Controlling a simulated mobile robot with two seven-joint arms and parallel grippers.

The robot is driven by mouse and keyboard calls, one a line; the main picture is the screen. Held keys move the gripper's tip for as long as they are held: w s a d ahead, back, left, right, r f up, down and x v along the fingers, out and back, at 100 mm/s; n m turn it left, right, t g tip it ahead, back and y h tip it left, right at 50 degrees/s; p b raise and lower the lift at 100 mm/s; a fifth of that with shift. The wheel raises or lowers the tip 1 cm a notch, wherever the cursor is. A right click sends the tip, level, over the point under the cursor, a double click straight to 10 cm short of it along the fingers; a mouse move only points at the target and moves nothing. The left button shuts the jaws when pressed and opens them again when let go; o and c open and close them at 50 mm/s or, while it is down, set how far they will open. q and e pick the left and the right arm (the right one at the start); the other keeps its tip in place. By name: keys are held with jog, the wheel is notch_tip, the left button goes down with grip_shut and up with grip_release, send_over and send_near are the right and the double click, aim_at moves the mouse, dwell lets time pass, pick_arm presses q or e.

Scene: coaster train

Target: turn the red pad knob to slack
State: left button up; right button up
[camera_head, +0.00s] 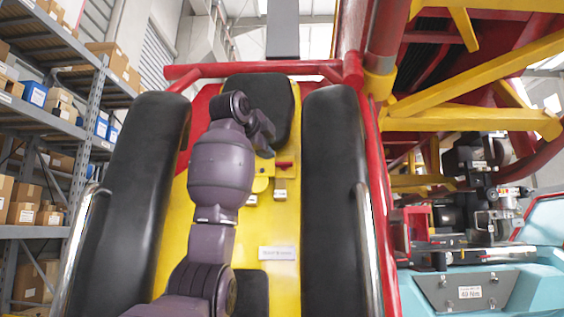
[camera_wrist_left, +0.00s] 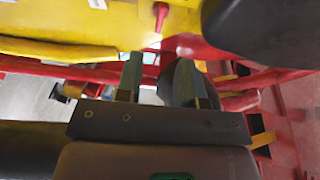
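A small red handle, which looks like the red pad knob (camera_head: 284,164), is on the yellow panel (camera_head: 274,222) below the black headrest. In the left wrist view a red lever-shaped piece, probably the same knob (camera_wrist_left: 160,14), is at the top, beyond the fingertips. My left gripper (camera_head: 264,142) is just above and left of the knob in the head view, partly hidden by its wrist. In the left wrist view its two fingers (camera_wrist_left: 160,72) stand apart with nothing between them. No contact with the knob is visible. The knob's setting cannot be read. My right gripper is not in view.
Long black pads flank the panel on the left (camera_head: 140,190) and right (camera_head: 334,190). Small pale labels (camera_head: 281,196) and a larger plate (camera_head: 278,253) are on the panel. Red and yellow framework (camera_head: 460,118) stands at right, above a teal cart (camera_head: 540,285). Shelving (camera_head: 95,110) is at left.

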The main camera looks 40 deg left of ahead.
aim_at(284, 163)
pick_arm(q)
jog(key=p+x, duration=0.3)
jog(key=x, duration=0.6)
jog(key=shift+w+f, duration=0.15)
jog(key=shift+w, duration=0.05)
grip_shut()
